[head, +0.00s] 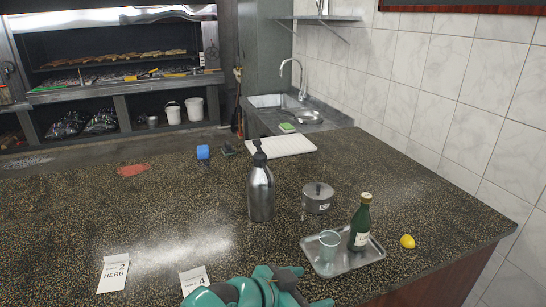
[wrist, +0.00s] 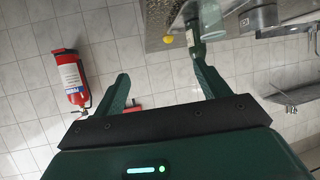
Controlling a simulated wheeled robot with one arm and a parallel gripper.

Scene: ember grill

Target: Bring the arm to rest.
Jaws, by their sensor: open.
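My gripper (wrist: 161,72) shows in the wrist view with its two green fingers spread apart and nothing between them. Behind the fingers is pale tiled surface. In the head view only part of my green arm (head: 258,290) shows at the bottom middle, in front of the counter; I cannot make out the fingers there. The speckled dark counter (head: 80,215) lies beyond the arm. The tray (head: 322,265) with the green bottle (head: 360,228) and a clear glass (head: 329,245) is to the right of the arm, apart from it.
Label cards (head: 114,273) lie front left. The left counter is mostly clear. A fire extinguisher (wrist: 70,78) shows left in the wrist view.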

